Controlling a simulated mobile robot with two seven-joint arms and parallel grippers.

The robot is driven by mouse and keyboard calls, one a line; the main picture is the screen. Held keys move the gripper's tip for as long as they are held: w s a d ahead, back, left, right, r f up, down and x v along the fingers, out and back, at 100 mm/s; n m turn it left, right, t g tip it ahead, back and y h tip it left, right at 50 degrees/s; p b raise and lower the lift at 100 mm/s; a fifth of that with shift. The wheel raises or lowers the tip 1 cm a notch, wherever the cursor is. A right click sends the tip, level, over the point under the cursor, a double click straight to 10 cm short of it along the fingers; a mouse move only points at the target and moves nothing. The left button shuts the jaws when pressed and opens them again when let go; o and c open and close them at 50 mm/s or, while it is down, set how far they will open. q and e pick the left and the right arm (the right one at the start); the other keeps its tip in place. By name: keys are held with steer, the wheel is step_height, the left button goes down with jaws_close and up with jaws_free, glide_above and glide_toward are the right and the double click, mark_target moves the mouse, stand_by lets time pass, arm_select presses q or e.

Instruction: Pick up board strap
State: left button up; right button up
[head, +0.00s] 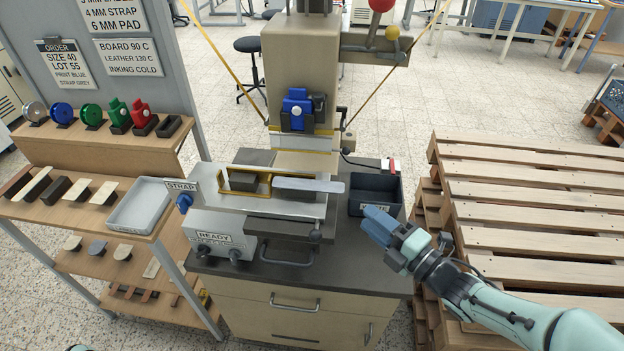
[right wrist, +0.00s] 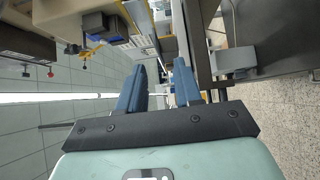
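A long pale grey strip (head: 308,185), which looks like the strap, lies on the press bed across the right end of a yellow frame (head: 222,182). Its right end sticks out past the frame. Whether it is board cannot be told by sight. My right gripper (head: 370,221) is to the right of and nearer than the strip, beside the dark bin, apart from both. In the right wrist view its two blue fingers (right wrist: 160,75) are spread with nothing between them. My left gripper is not in view.
A dark bin (head: 389,182) stands right of the press bed. A grey tray (head: 139,207) and several short strips (head: 75,190) are on the left shelf. The press column (head: 300,70) rises behind the bed. A pallet stack (head: 530,200) stands at right.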

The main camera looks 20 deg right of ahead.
mark_target(334, 185)
steer(key=p+x, duration=0.1)
steer(key=x, duration=0.3)
steer(key=p+x, duration=0.1)
steer(key=x, duration=0.3)
steer(key=r+x, duration=0.1)
steer(key=x, duration=0.2)
steer(key=shift+w+p, duration=0.4)
steer(key=shift+w, duration=0.05)
steer(key=shift+w+a+f, duration=0.1)
steer(key=shift+w, duration=0.25)
steer(key=shift+s, duration=0.1)
jaws_close()
